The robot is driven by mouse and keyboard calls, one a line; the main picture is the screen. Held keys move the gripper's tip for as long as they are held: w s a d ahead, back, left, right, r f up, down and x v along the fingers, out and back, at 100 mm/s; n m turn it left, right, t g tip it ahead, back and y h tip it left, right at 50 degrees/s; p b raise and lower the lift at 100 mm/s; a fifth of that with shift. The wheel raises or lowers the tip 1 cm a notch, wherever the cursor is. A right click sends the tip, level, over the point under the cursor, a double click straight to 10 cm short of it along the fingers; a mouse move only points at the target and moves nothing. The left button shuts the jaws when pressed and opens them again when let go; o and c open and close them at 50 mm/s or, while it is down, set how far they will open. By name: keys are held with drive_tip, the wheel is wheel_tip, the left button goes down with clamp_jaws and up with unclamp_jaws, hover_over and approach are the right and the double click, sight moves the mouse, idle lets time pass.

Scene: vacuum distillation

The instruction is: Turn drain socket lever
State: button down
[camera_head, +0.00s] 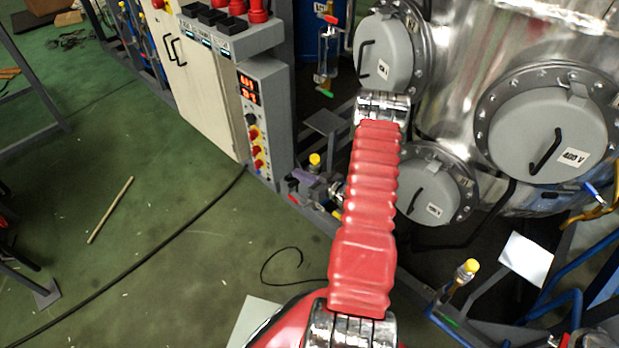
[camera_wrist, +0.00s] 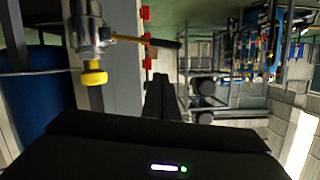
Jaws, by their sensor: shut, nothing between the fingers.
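In the wrist view, which looks upside down, a metal valve fitting (camera_wrist: 88,30) with a yellow cap (camera_wrist: 95,77) is at the upper left. A thin lever (camera_wrist: 150,41) with a dark end sticks out from it to the right; it looks like the drain socket lever. My gripper (camera_wrist: 160,80) is shut and empty, its black fingers in the middle of the picture. They appear apart from the lever, though the depth is hard to judge. In the head view my red arm reaches up toward the vessel and the gripper is hidden.
The head view shows a steel vessel with round grey hatches (camera_head: 548,125) at the right. A control cabinet (camera_head: 258,110) stands at the upper left. A yellow-capped fitting (camera_head: 467,268) is at the lower right. Green floor (camera_head: 150,250) lies open at the left, crossed by a cable.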

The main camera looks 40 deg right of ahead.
drive_tip(key=shift+s+a+f, duration=0.1)
drive_tip(key=shift+a+f, duration=0.05)
drive_tip(key=shift+f, duration=0.75)
drive_tip(key=shift+s+a+f, duration=0.1)
drive_tip(key=shift+f, duration=0.75)
